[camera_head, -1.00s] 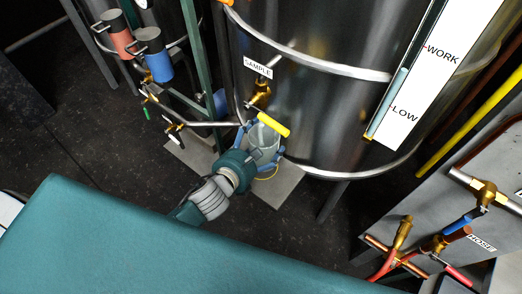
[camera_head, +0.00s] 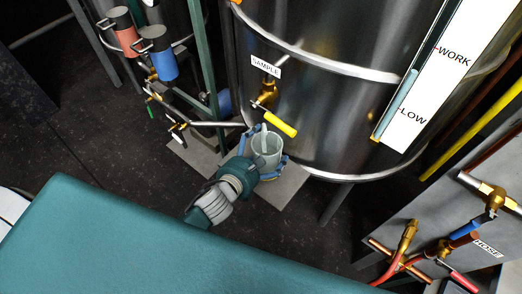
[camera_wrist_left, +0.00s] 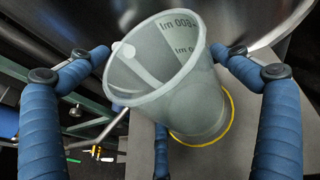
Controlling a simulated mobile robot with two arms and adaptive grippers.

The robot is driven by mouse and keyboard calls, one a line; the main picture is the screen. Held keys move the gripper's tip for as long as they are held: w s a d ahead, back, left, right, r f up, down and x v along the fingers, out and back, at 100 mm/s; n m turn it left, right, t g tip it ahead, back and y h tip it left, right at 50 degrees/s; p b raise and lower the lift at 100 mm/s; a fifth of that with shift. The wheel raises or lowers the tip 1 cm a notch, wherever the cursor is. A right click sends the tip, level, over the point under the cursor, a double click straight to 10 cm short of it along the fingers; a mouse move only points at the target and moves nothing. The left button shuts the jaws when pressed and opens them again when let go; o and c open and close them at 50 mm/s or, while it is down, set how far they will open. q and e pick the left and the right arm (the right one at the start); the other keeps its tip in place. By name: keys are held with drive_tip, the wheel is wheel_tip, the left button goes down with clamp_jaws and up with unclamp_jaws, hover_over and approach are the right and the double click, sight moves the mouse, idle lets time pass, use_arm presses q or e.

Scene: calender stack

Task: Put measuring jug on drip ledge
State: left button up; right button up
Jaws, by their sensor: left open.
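The measuring jug (camera_head: 267,158) is a translucent, open-topped cup with dark markings. It stands on the grey drip ledge (camera_head: 288,186) below the sample tap. In the left wrist view the jug (camera_wrist_left: 180,85) appears with its base inside a yellow ring (camera_wrist_left: 232,112) on the ledge (camera_wrist_left: 242,150). My left gripper (camera_head: 266,147) is open, its blue fingers spread on both sides of the jug. In the left wrist view the fingers (camera_wrist_left: 158,62) show gaps beside the jug's wall. Part of the jug's lower near side is hidden by the gripper in the head view. My right gripper is not in view.
The sample tap (camera_head: 268,94) with its yellow handle (camera_head: 281,125) sits just above the jug, on the steel tank (camera_head: 325,120). Pipes and valves (camera_head: 178,130) stand at the left. A hose panel (camera_head: 480,175) is at the right. Dark floor (camera_head: 90,140) is clear.

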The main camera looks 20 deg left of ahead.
use_arm(q)
drive_tip(key=v, duration=1.2)
drive_tip(key=shift+a, duration=0.1)
